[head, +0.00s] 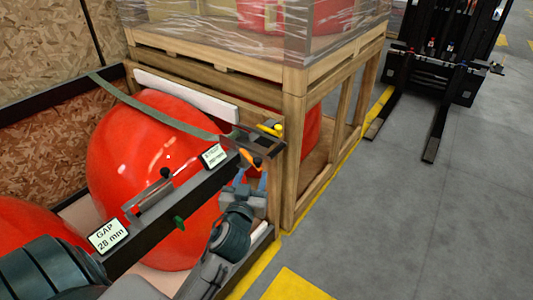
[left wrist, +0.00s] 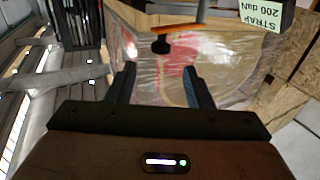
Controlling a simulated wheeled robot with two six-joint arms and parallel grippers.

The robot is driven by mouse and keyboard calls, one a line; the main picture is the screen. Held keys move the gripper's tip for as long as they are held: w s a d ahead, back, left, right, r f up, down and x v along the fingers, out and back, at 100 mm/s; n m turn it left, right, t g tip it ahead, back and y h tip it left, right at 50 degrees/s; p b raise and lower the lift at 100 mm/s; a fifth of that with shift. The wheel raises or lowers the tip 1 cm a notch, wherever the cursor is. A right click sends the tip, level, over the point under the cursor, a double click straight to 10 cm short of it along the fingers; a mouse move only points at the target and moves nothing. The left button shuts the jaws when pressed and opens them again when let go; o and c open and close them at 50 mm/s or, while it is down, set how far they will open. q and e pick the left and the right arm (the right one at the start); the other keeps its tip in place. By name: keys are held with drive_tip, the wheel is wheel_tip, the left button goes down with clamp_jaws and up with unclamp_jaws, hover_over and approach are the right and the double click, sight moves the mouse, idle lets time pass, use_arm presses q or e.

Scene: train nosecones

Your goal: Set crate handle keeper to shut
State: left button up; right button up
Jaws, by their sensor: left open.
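An orange lever with a black knob (head: 257,162), which looks like the handle keeper, sits at the right end of the dark crate rail (head: 195,193). The orange lever also shows in the left wrist view (left wrist: 180,32), with its black knob hanging below it. My left gripper (head: 252,180) is open and empty, just below the lever and in front of the rail end. In the left wrist view its two fingers (left wrist: 160,80) stand apart, with the knob above and between their tips. Whether they touch the lever cannot be told. My right gripper is not in view.
Large red nosecones (head: 140,140) lie behind the rail under a grey strap (head: 150,105). The rail carries a "GAP 28 mm" label (head: 108,236) and another lever (head: 166,174). A wooden wrapped crate (head: 293,130) stands behind. A forklift (head: 445,60) is at back right; the floor between is clear.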

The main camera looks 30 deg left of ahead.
sight(257, 162)
use_arm(q)
drive_tip(key=p+x, duration=0.2)
drive_tip(key=x, duration=0.7)
drive_tip(key=shift+p, duration=0.4)
drive_tip(key=shift+w+a+f, duration=0.1)
drive_tip(key=shift+w+a, duration=0.1)
drive_tip(key=shift+w, duration=0.2)
clamp_jaws()
